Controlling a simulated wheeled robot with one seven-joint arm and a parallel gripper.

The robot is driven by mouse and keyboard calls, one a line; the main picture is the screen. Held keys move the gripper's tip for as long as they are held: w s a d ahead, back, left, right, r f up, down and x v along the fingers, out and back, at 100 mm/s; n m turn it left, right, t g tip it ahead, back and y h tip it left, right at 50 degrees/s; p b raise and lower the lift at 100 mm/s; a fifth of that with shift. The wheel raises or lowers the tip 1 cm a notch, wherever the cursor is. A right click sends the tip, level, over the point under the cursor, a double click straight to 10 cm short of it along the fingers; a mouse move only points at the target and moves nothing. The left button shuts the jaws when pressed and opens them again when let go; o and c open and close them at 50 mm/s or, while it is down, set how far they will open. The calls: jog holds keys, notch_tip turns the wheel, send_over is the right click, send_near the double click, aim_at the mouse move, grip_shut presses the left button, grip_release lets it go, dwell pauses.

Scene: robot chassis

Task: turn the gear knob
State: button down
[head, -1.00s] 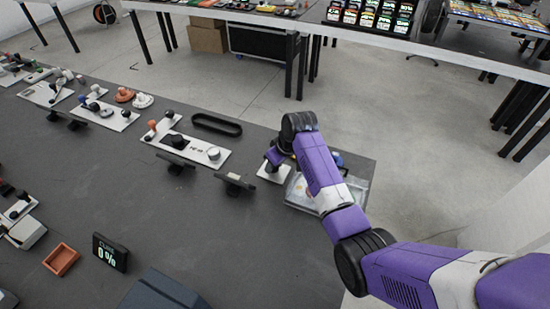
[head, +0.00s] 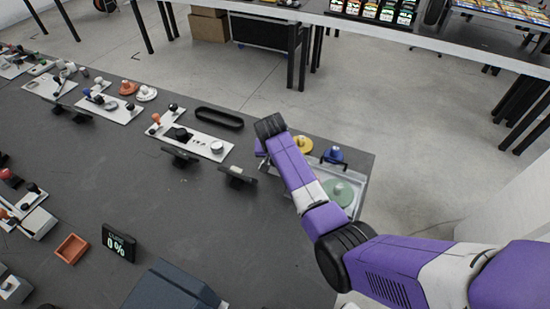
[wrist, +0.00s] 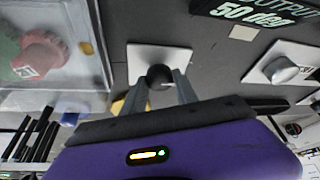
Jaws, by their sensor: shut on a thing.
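A dark round knob (wrist: 160,76) stands on a square white plate (wrist: 176,57) in the wrist view; I take it as the gear knob. My gripper (wrist: 161,82) has its two grey fingers on either side of the knob, shut on it. The fingers hide part of the knob's sides, and any teeth on it are too small to tell. In the head view my arm covers the knob and most of its plate. A black display (wrist: 252,12) near the plate reads "OUTPUT 50 deg".
A white panel with knobs (head: 205,142) and a black oval ring (head: 219,118) are to the left. The table's middle is clear.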

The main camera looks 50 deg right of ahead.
jog(key=shift+w+m, duration=0.1)
jog(key=shift+m, duration=0.3)
jog(key=c, duration=0.9)
grip_release()
jog(key=shift+c, duration=0.2)
jog(key=shift+r, duration=0.1)
jog(key=v, duration=0.7)
jog(key=shift+a+r, duration=0.2)
jog(key=shift+r, duration=0.1)
